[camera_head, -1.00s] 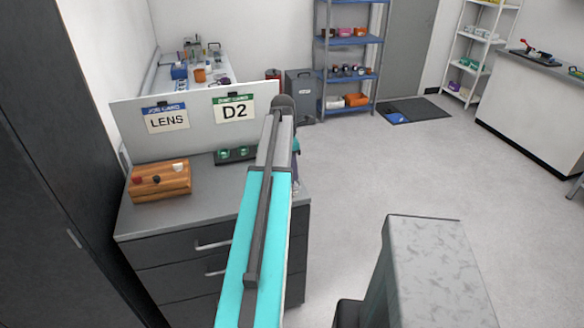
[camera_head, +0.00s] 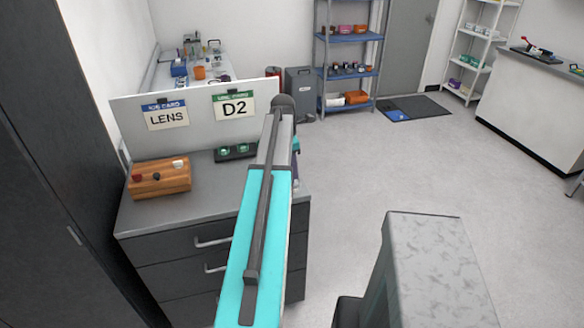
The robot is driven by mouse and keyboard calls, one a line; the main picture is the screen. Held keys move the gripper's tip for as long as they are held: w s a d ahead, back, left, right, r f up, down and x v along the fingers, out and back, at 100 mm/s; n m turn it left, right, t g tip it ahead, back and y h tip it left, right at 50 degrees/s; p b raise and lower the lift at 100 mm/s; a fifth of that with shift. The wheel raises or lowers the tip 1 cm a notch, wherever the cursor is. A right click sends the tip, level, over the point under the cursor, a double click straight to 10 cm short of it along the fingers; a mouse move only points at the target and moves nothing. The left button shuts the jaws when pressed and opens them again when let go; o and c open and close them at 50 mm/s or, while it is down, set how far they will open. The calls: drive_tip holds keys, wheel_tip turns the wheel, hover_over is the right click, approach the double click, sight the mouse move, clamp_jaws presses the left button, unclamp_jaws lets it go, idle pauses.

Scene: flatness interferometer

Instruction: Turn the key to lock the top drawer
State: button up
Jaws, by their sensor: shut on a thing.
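The grey drawer cabinet (camera_head: 150,215) stands at the left, with its top drawer (camera_head: 165,245) closed. The top drawer's bar handle (camera_head: 213,241) shows just left of my arm. My cyan and grey arm reaches over the cabinet's right part and covers much of its front. Only a sliver of my gripper (camera_head: 297,178) shows past the arm's right side, by the cabinet's front right corner. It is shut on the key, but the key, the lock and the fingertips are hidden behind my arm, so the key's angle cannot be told.
On the cabinet top are a wooden block (camera_head: 160,179) with coloured knobs and a dark tray (camera_head: 235,153) with green pieces. A white panel (camera_head: 195,128) with LENS and D2 cards stands behind them. Open floor (camera_head: 370,170) lies to the right.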

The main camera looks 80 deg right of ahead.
drive_tip(key=shift+f+b, duration=0.4)
drive_tip(key=shift+f, duration=0.75)
idle(0.7)
idle(0.4)
drive_tip(key=shift+n+p, duration=0.6)
drive_tip(key=shift+n, duration=1.4)
drive_tip(key=shift+n+p, duration=0.3)
drive_tip(key=shift+n, duration=0.2)
drive_tip(key=shift+n+h, duration=0.3)
drive_tip(key=shift+n, duration=0.6)
drive_tip(key=shift+t, duration=0.3)
drive_tip(key=shift+n+p, duration=0.5)
drive_tip(key=shift+n, duration=1.2)
